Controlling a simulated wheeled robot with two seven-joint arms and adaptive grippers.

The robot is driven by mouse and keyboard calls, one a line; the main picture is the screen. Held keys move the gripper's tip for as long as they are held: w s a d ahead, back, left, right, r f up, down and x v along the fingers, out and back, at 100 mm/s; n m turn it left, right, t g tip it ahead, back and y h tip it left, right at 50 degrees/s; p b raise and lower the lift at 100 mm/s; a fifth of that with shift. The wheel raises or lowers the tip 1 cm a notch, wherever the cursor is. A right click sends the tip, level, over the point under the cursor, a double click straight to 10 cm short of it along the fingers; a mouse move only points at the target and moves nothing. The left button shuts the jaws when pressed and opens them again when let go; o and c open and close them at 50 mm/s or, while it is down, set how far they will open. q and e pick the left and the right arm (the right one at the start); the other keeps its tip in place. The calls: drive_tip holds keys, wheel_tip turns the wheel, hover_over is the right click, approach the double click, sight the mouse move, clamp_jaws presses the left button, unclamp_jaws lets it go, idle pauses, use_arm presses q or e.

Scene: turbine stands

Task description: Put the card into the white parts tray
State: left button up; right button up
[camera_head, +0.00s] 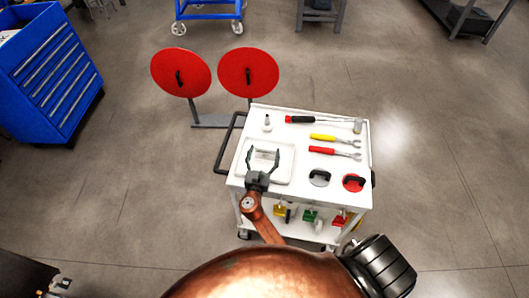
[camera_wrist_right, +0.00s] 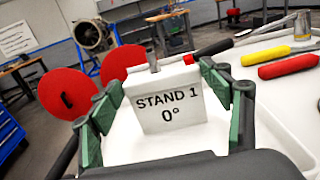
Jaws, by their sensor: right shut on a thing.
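The white card (camera_wrist_right: 170,105), printed "STAND 1 0°", stands upright between the green-padded fingers of my right gripper (camera_wrist_right: 174,98) in the right wrist view. The gripper is shut on it. In the head view my right gripper (camera_head: 263,160) is over the white parts tray (camera_head: 287,176) on the cart's left side. The card is hard to pick out there, white against white. The tray's rim also shows in the right wrist view (camera_wrist_right: 286,138). Whether the card touches the tray floor cannot be told. My left gripper is not in view.
Red round stand plates (camera_head: 180,72) stand behind the cart.

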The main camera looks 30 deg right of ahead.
drive_tip(key=shift+f+b, duration=0.3)
drive_tip(key=shift+f, duration=0.1)
drive_tip(key=o, duration=1.1)
drive_tip(key=shift+o, duration=1)
drive_tip(key=shift+s+a, duration=0.1)
drive_tip(key=shift+p+v, duration=0.7)
drive_tip(key=shift+v, duration=2.4)
drive_tip(key=shift+s+a+f, duration=0.1)
drive_tip(key=shift+s+a, duration=0.15)
drive_tip(key=shift+a, duration=0.05)
